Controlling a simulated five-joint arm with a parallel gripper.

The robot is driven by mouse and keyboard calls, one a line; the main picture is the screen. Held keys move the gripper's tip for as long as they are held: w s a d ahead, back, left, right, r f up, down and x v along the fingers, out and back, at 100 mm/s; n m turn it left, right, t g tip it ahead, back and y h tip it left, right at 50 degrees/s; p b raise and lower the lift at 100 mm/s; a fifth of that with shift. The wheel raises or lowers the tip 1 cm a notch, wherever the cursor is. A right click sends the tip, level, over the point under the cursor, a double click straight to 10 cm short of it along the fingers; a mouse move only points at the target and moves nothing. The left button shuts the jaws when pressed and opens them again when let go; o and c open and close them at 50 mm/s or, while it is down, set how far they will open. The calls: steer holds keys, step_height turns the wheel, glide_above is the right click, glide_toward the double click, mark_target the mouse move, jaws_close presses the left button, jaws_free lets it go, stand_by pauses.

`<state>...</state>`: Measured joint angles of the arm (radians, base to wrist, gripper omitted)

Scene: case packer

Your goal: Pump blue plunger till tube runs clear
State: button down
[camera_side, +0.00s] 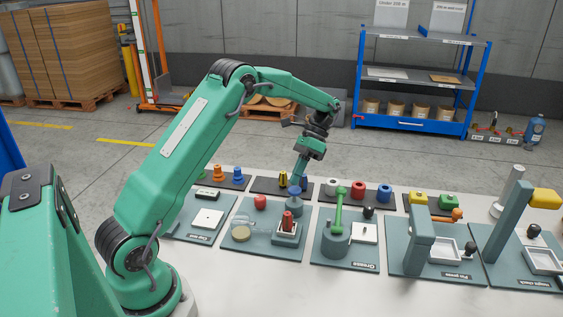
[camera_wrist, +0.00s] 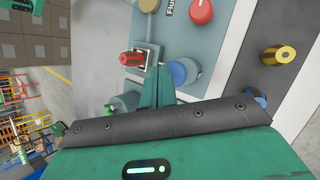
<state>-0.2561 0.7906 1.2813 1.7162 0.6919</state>
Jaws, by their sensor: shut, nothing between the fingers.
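The blue plunger (camera_side: 294,191) stands on top of a grey cylinder (camera_side: 293,208) at the back right of a grey-green station plate. My gripper (camera_side: 297,184) points down right over the plunger with its fingers shut and nothing between them. I cannot tell if the tips touch the plunger. In the wrist view my shut fingers (camera_wrist: 160,72) reach up beside the plunger's round blue top (camera_wrist: 178,72). A clear jar with a yellowish bottom (camera_side: 241,233) stands at the plate's front left, with a clear loop above it. The tube's contents are too small to tell.
A green-handled grey pot (camera_side: 339,235) stands to the right. Colored spools, including a yellow one (camera_side: 283,178), line the back.

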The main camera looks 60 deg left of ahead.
mark_target(294, 189)
steer(key=shift+d+f, duration=0.15)
steer(key=shift+f, duration=1.55)
stand_by(2.5)
steer(key=shift+r, duration=1.7)
steer(key=shift+r, duration=0.15)
steer(key=shift+r, duration=2.4)
